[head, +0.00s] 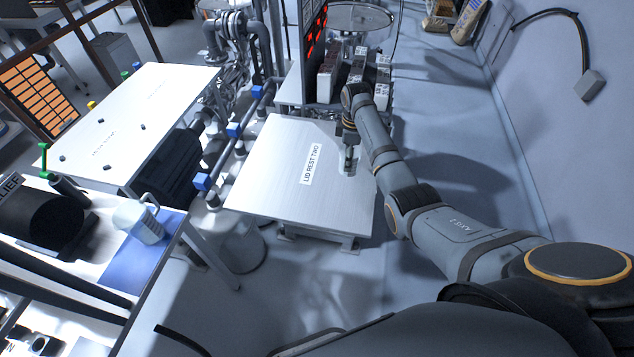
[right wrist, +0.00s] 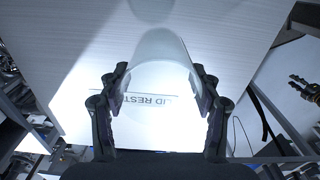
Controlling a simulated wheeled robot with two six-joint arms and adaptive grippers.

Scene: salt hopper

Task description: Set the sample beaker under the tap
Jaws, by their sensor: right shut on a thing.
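My right gripper (head: 350,162) is over the "LID REST TWO" table, shut on a clear, round-walled vessel that looks like the sample beaker (head: 346,172). In the right wrist view the fingers (right wrist: 160,98) grip this translucent vessel (right wrist: 158,60) from both sides, above the pale tabletop. I cannot tell whether its base touches the table. A green-handled fitting (head: 44,157) at the left may be the tap; it is too small to be sure. My left gripper is out of view.
The metal table (head: 260,170) is otherwise bare. A pale blue jug (head: 138,222) stands on a blue mat (head: 150,262) at the left, near a dark cylinder (head: 38,222). Pipes with blue joints (head: 234,130) run between the tables. Boxes (head: 328,75) stand behind the gripper.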

